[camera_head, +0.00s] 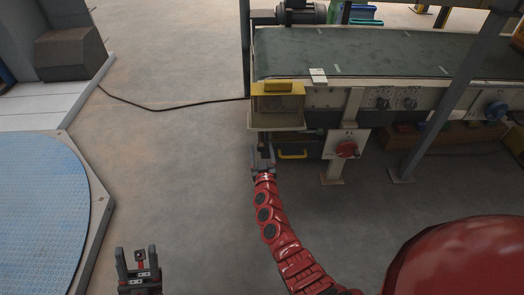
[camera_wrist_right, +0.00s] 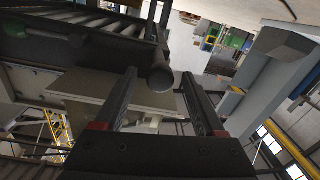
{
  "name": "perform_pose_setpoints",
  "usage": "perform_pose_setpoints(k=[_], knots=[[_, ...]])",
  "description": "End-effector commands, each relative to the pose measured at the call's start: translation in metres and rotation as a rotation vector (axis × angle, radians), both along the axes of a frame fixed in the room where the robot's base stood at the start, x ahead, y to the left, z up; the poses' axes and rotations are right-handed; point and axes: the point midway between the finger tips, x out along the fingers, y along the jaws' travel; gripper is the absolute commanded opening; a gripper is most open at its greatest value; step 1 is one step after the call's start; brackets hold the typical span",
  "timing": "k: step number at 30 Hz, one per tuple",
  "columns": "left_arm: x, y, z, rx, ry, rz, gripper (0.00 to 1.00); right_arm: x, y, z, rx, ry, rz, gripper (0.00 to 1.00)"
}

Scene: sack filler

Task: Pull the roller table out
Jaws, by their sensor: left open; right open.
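The roller table shows in the right wrist view as a dark frame with several parallel rollers (camera_wrist_right: 85,18) at the upper left. A dark round bar end (camera_wrist_right: 161,77) shows between the fingertips of my open right gripper (camera_wrist_right: 160,85); I cannot tell whether they touch it. In the head view my right gripper (camera_head: 262,153) is at the left end of the conveyor, below a yellow box and left of a yellow handle (camera_head: 292,155). The rollers are not clear there. My left gripper (camera_head: 138,254) is open and empty over the floor at the lower left.
The green-topped conveyor (camera_head: 390,52) stands at the upper right, with the yellow box (camera_head: 278,92) on its near left corner. A red rotary switch (camera_head: 346,149) and a slanted grey post (camera_head: 445,100) are to the right. A black cable (camera_head: 160,108) crosses otherwise clear floor. A blue round platform (camera_head: 40,210) lies left.

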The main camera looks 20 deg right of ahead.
Motion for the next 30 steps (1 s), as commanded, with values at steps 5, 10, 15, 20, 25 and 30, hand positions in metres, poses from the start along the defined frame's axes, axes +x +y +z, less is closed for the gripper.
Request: perform_pose_setpoints(k=[5, 10, 15, 20, 25, 30], knots=[[0.0001, -0.0001, 0.0002, 0.000, 0.000, 0.000, 0.50, -0.0002, 0.0000, -0.0001, 0.000, 0.000, 0.000, 0.63], [0.0001, 0.0001, 0.0001, 0.000, 0.000, 0.000, 0.50, -0.0003, -0.0001, -0.0002, 0.000, 0.000, 0.000, 0.32], [0.0001, 0.0001, 0.0001, 0.000, 0.000, 0.000, 0.50, -0.0003, 0.0000, -0.0003, 0.000, 0.001, 0.000, 0.01], [0.0002, 0.0001, 0.0001, 0.000, 0.001, 0.000, 0.50, -0.0004, 0.0000, -0.0004, 0.000, 0.001, 0.000, 0.00], [0.0002, 0.0001, 0.0001, 0.000, 0.000, 0.000, 0.50, -0.0004, 0.0001, -0.0005, -0.001, 0.001, 0.000, 0.00], [0.0001, 0.0001, 0.0001, 0.000, 0.000, 0.000, 0.50, -0.0004, 0.0001, -0.0005, -0.001, 0.001, 0.000, 0.00]])
